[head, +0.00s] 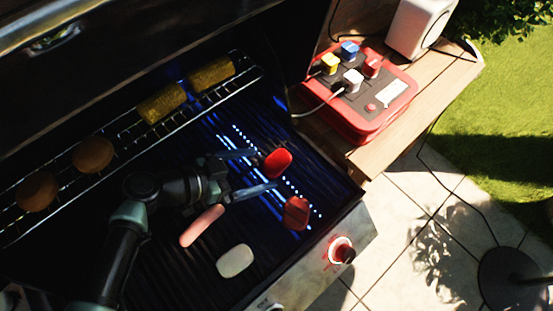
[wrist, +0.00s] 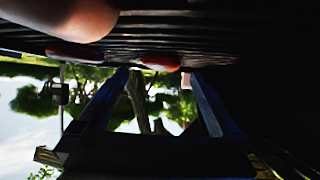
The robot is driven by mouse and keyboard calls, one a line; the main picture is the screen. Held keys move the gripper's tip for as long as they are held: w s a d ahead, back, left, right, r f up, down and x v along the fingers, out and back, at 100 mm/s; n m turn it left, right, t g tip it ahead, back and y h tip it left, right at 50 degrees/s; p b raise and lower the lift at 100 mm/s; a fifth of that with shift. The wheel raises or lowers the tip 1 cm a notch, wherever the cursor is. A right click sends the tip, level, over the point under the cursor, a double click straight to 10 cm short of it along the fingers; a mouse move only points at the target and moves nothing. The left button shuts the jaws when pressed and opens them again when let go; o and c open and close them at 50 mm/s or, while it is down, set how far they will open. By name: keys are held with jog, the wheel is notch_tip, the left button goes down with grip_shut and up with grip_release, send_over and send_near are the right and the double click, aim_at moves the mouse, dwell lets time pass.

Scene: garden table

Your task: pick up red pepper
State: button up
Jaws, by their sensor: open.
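A bright red pepper piece (head: 277,163) lies on the dark grill grate, just beyond the tips of my gripper (head: 266,169). A second, darker red piece (head: 296,212) lies below it in the head view, outside the fingers. My gripper is open and empty, its two fingers pointing right. In the wrist view, a red piece (wrist: 160,62) shows between the fingertips (wrist: 160,76), close to the grate. Another reddish piece (wrist: 75,54) shows left of the fingers. I cannot tell whether a finger touches the pepper.
A pink sausage (head: 202,226) and a white oval piece (head: 235,261) lie on the grate nearby. Corn (head: 175,103) and round brown items (head: 93,155) sit on the upper rack (head: 130,137).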

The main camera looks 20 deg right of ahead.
aim_at(273, 164)
jog(key=x, duration=0.3)
jog(key=shift+w+d, duration=0.15)
jog(key=shift+d, duration=0.15)
jog(key=c, duration=1.4)
